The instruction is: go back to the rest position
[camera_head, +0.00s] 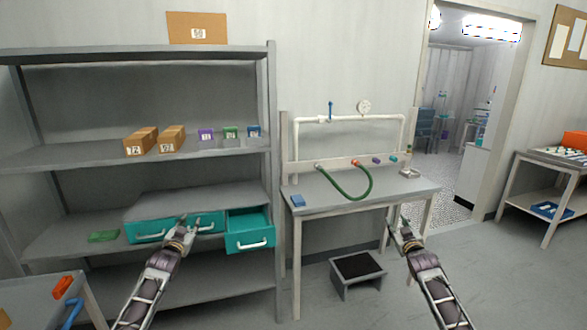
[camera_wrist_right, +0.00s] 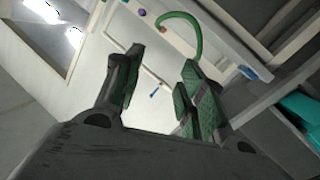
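My left gripper (camera_head: 188,226) is in front of the teal drawers of the shelf unit in the head view. Its fingers look apart, with nothing seen between them. My right gripper (camera_head: 404,232) is in front of the right end of the grey workbench (camera_head: 340,203), apart from it. In the right wrist view its two green-padded fingers (camera_wrist_right: 160,90) are spread wide with nothing between them. Both forearms reach up from the bottom of the head view.
The right teal drawer (camera_head: 249,232) is pulled out; the left drawer (camera_head: 150,232) looks shut. A green hose (camera_head: 350,196) hangs at the bench. A step stool (camera_head: 357,270) stands under it. Boxes (camera_head: 170,138) line the shelf. A side table (camera_head: 540,195) stands right; open floor lies before it.

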